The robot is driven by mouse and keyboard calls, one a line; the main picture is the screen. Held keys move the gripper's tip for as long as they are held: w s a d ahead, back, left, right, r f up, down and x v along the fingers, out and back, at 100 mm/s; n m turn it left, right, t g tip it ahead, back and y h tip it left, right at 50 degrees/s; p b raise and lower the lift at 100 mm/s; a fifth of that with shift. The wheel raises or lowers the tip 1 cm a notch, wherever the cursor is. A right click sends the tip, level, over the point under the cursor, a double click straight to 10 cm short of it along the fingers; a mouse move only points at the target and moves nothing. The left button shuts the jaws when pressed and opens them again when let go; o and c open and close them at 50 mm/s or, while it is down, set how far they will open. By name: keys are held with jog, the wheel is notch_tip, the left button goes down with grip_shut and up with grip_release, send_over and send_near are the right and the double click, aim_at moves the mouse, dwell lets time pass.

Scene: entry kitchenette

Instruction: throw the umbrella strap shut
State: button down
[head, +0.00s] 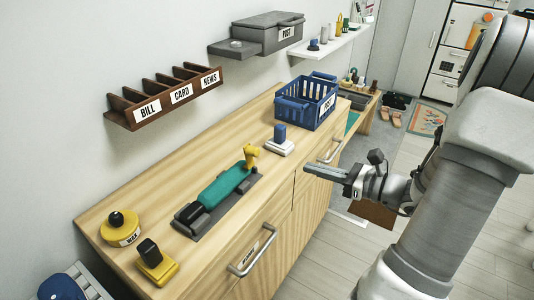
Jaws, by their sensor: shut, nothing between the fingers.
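A teal rolled umbrella (223,187) with a yellow handle end (250,156) lies on a dark grey holder (232,212) on the wooden counter. A black piece (193,215) sits at its near-left end; I cannot tell whether it is the strap or whether it is open or closed. My gripper (308,171) is shut and empty. It is to the right of the umbrella, past the counter's front edge, and apart from it.
On the counter stand a blue basket (290,106), a small blue-topped block (280,138), a yellow wax tin (120,230) and a yellow-based stamp (155,262). A drawer handle (252,258) sticks out in front. A wall rack (165,97) hangs above. Bare counter lies behind the umbrella.

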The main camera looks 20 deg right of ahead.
aim_at(258, 152)
jog(key=b+x, duration=0.3)
jog(key=x, duration=1.1)
jog(key=shift+r, duration=0.1)
jog(key=shift+r, duration=0.1)
jog(key=shift+a+r+p, duration=0.1)
jog(key=shift+r+p, duration=0.05)
jog(key=shift+p, duration=0.4)
jog(key=shift+w+g, duration=0.1)
jog(key=shift+g, duration=0.2)
